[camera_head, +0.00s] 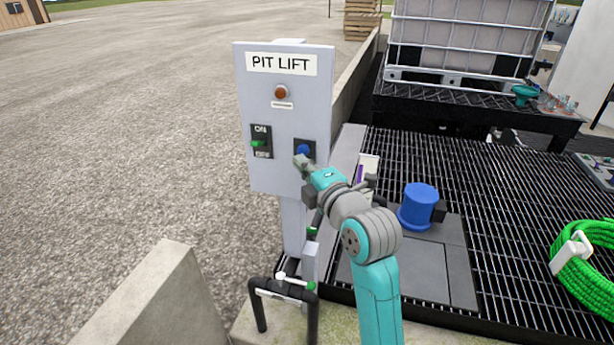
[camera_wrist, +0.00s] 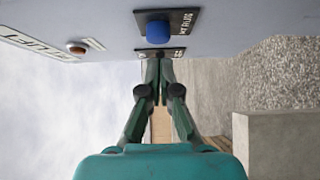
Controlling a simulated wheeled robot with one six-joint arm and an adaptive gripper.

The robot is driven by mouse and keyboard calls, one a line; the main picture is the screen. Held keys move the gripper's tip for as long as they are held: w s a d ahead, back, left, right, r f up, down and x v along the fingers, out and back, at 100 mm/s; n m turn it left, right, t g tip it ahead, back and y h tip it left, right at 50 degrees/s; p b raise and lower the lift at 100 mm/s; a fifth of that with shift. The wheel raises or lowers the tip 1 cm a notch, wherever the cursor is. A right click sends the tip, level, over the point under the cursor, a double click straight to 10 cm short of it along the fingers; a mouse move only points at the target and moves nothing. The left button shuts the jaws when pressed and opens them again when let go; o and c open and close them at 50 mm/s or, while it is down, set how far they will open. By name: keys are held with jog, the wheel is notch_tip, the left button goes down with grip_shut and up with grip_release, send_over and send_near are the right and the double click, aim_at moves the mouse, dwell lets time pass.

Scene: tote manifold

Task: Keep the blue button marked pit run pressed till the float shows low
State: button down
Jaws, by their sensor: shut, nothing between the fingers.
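The blue button (camera_head: 303,149) sits on a black plate at the lower right of the pale grey PIT LIFT panel (camera_head: 245,105). In the wrist view the button (camera_wrist: 158,31) stands out from the panel, with partly readable lettering beside it. My gripper (camera_head: 299,160) is shut and empty at the panel face by the button. Its fingertips (camera_wrist: 158,56) show just below the button; I cannot tell whether they touch it or whether it is pressed. A small white strip with a purple mark (camera_head: 360,172) is partly hidden behind my arm; I cannot tell whether it shows the float.
The panel also has an ON/OFF switch (camera_head: 260,141) with a green lever and an unlit-looking amber lamp (camera_head: 280,92). A blue capped unit (camera_head: 418,205) stands on the floor covers. A green hose coil (camera_head: 585,265) lies right. A black pipe frame (camera_head: 284,292) stands below the panel.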

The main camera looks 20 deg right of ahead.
aim_at(308, 153)
jog(key=shift+w+d, duration=0.55)
jog(key=shift+w, duration=0.25)
jog(key=shift+w+d+r, duration=0.15)
jog(key=shift+w+d, duration=0.5)
jog(key=shift+w, duration=0.1)
jog(key=shift+w+d, duration=0.15)
jog(key=shift+d, duration=0.05)
dwell(0.8)
